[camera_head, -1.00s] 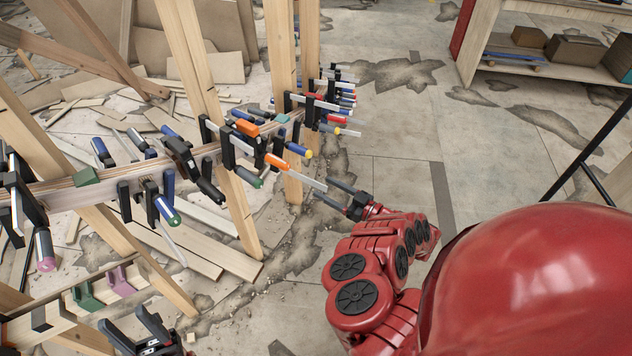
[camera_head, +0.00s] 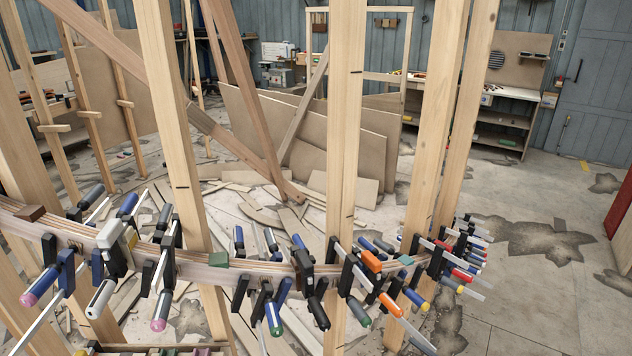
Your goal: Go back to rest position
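Neither of my grippers shows in the head view now. The curved laminated stringer (camera_head: 190,265) runs across the lower part of the view, held against upright wooden posts (camera_head: 345,130). Many bar clamps sit along it, with blue, orange, green, pink and red handles. One clamp with an orange handle (camera_head: 371,261) sits right of the middle. A cluster of clamps (camera_head: 455,255) crowds the right end of the stringer.
Loose boards and offcuts litter the cracked floor behind the stringer. Large sheets (camera_head: 300,140) lean behind the posts. A workbench (camera_head: 505,115) stands at the back right beside a blue-grey wall. The floor at right (camera_head: 540,290) is open.

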